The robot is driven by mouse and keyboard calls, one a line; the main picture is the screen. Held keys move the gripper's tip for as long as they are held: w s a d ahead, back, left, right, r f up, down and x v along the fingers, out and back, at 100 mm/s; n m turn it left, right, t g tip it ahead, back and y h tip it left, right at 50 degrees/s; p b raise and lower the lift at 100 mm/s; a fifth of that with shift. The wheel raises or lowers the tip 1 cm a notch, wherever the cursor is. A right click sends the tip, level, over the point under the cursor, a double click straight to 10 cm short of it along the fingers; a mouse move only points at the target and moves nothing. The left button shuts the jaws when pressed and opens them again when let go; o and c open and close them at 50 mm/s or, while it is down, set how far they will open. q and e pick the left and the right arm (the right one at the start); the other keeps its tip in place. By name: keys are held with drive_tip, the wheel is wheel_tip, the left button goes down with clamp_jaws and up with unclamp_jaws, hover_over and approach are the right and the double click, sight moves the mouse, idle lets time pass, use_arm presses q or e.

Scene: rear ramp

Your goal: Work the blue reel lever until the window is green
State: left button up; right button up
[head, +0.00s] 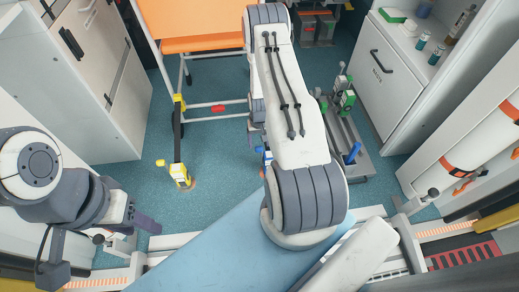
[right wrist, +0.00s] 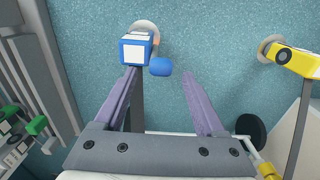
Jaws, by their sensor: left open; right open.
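The blue reel (right wrist: 136,50) stands on the floor in the right wrist view, with white panels on its housing. Its blue lever knob (right wrist: 161,67) sticks out to the right. In the head view only a sliver of the reel (head: 267,157) shows beside my right arm. My right gripper (right wrist: 160,78) is open, its purple fingers to either side of the knob; I cannot tell whether they touch it. The left finger overlaps the housing. I cannot make out a window or its colour. My left gripper (head: 132,222) is open and empty at the left, above the ramp edge.
A yellow reel (head: 181,175) with a yellow lever stands left of the blue one, by the orange stretcher (head: 190,44). A grey rack (head: 348,140) with green clamps and a blue handle stands to the right. White cabinets flank both sides. Teal floor (head: 217,160) lies bare between the reels.

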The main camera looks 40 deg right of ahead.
sight(259, 148)
wheel_tip(259, 148, down, 4)
drive_tip(key=shift+f+b, duration=0.1)
drive_tip(key=shift+b, duration=0.55)
clamp_jaws()
drive_tip(key=shift+a, duration=0.1)
idle(0.9)
